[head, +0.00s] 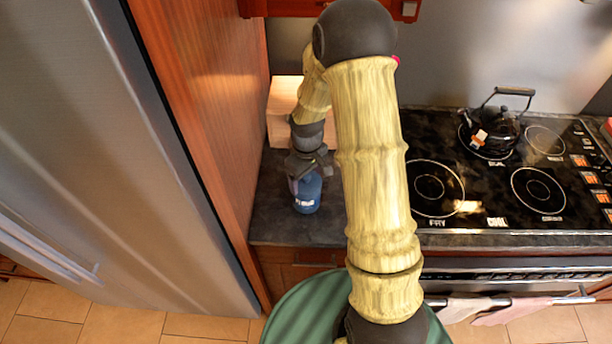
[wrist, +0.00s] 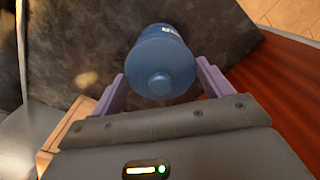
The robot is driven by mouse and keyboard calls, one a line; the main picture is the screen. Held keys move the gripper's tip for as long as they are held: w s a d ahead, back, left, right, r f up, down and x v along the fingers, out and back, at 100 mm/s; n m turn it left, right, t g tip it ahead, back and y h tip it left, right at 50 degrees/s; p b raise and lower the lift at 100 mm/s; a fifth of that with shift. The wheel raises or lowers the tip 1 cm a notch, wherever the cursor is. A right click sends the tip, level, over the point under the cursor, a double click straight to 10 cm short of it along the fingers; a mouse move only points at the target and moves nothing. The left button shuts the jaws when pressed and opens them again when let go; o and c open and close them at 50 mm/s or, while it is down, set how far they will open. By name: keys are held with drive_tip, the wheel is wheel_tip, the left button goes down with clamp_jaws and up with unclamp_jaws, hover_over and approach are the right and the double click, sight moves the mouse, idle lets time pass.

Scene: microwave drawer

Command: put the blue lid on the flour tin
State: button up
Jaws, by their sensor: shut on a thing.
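The flour tin (head: 307,201) is blue with a white label and stands upright on the dark counter left of the stove. In the wrist view the tin (wrist: 167,31) shows behind the blue lid (wrist: 160,72), which has a round knob facing the camera. My gripper (wrist: 161,74) has one purple finger on each side of the lid and is shut on it. The lid lines up with the tin's top; whether it rests fully on the rim I cannot tell. In the head view my gripper (head: 303,178) is at the tin's top and hides the lid.
A tall wooden panel (head: 205,110) and the steel fridge (head: 100,150) stand close on the left. A pale wooden box (head: 283,100) is behind my gripper. The stove (head: 490,185) with a black kettle (head: 490,132) is to the right. Bare counter (head: 270,220) lies around the tin.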

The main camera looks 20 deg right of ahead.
drive_tip(key=o, duration=1)
drive_tip(key=shift+r, duration=0.1)
drive_tip(key=shift+r+p, duration=2.75)
drive_tip(key=shift+r, duration=0.7)
drive_tip(key=shift+s, duration=0.1)
